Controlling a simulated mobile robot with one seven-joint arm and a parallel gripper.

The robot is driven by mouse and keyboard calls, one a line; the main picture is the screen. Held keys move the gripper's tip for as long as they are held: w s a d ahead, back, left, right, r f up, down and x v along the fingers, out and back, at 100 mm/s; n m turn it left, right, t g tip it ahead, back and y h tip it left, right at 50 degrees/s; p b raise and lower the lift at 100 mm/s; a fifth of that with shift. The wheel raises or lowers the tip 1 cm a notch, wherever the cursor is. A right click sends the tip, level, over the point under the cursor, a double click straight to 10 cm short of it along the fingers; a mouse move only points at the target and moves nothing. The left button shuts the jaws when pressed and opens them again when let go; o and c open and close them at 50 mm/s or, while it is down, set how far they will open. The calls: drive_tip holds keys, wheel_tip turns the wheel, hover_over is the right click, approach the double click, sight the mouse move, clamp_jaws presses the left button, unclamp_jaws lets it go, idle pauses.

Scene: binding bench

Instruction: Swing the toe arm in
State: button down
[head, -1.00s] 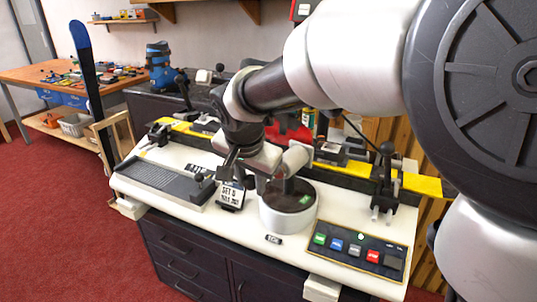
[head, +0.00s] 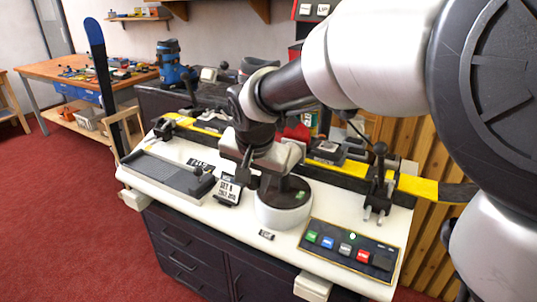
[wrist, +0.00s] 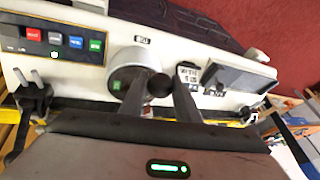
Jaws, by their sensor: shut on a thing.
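A dark ball knob (wrist: 160,85) sits between the two fingers of my gripper (wrist: 157,88) in the wrist view, and the fingers are shut on it. It looks like the toe arm's knob, but its shaft is hidden. In the head view my gripper (head: 248,180) points down over the bench, between the small printed sign (head: 228,190) and the round white drum (head: 284,212). The knob cannot be made out there. The drum also shows beyond the fingers in the wrist view (wrist: 133,62).
A button panel (head: 350,249) lies right of the drum. A black-knobbed lever clamp (head: 380,180) stands at the right on the yellow-and-black rail (head: 417,187). A grey tray (head: 165,174) lies at the left. A ski (head: 97,60) stands upright beyond the bench's left end.

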drive_tip(key=shift+d, duration=0.1)
drive_tip(key=c, duration=1.4)
unclamp_jaws()
drive_tip(key=shift+o, duration=0.2)
drive_tip(key=p+v, duration=0.3)
drive_tip(key=v, duration=1.4)
drive_tip(key=shift+r+p, duration=0.2)
drive_tip(key=shift+p, duration=0.2)
drive_tip(key=shift+s+d, duration=0.2)
drive_tip(key=s+d+f+n+h, duration=0.1)
drive_tip(key=s+d+f, duration=0.4)
drive_tip(key=d, duration=0.5)
drive_tip(key=s+d+f+n, duration=0.2)
drive_tip(key=s+d, duration=0.6)
drive_tip(key=d, duration=0.2)
wheel_tip(320, 180, up, 17)
drive_tip(key=p, duration=1.8)
drive_tip(key=shift+s+t, duration=0.25)
drive_tip(key=shift+t, duration=0.15)
